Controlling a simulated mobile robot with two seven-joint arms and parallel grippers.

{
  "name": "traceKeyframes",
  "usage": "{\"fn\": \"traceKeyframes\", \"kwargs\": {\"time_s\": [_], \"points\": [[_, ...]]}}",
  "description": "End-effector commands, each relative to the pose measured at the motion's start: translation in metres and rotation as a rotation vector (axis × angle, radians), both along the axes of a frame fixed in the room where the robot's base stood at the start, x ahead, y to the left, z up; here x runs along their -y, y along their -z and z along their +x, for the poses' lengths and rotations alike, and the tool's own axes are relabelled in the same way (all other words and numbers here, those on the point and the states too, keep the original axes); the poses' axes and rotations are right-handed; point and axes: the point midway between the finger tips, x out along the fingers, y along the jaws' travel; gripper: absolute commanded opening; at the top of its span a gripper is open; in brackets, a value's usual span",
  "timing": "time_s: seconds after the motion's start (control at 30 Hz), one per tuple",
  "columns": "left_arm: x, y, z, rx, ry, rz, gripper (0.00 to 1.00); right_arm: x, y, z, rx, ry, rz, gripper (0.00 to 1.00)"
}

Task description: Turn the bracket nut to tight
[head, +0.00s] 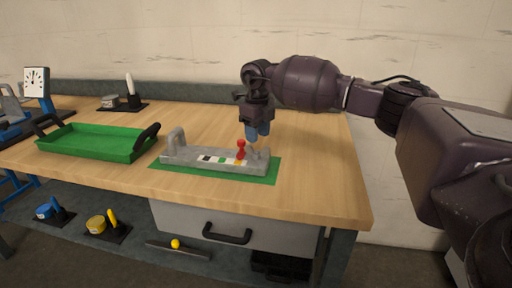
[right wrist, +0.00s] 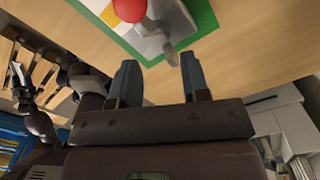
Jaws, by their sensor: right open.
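A long grey bracket (head: 205,158) lies on a green mat (head: 163,165) on the wooden bench. It carries a strip of coloured patches and a red knob (head: 241,149) near its right end. The red knob also shows in the right wrist view (right wrist: 130,9). A small grey part (right wrist: 168,46), perhaps the bracket nut, stands out at the bracket's end in that view. My right gripper (head: 257,137) points down over the bracket's right end. Its blue fingers are open, with a gap between them in the wrist view (right wrist: 160,75). The grey part appears just beyond the fingertips; contact cannot be told.
A green tray (head: 97,154) with dark handles lies left of the bracket. A white cone on a dark base (head: 128,91) and a dial (head: 37,82) stand farther back. A drawer (head: 240,222) is below the bench top. The bench right of the mat is clear.

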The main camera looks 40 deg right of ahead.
Motion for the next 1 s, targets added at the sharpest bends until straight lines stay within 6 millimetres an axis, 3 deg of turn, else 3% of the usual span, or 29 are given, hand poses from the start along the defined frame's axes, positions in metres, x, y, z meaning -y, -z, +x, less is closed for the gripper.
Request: {"fn": "traceKeyframes", "kwargs": {"time_s": [0.1,0.3,0.7,1.0], "points": [[0.0,0.004,-0.002,-0.007,-0.001,0.001,0.52,0.0,0.022,0.0,-0.004,-0.001,0.0,0.42],[0.0,0.003,0.0,-0.003,0.0,0.0,0.52,0.0,0.04,0.0,-0.002,0.0,0.001,0.42],[0.0,0.003,0.001,-0.001,0.0,0.0,0.52,-0.001,0.044,0.0,0.001,-0.001,0.001,0.42],[0.0,0.005,0.0,-0.005,0.0,-0.001,0.52,-0.001,0.044,0.0,0.001,0.0,0.001,0.0]]}}
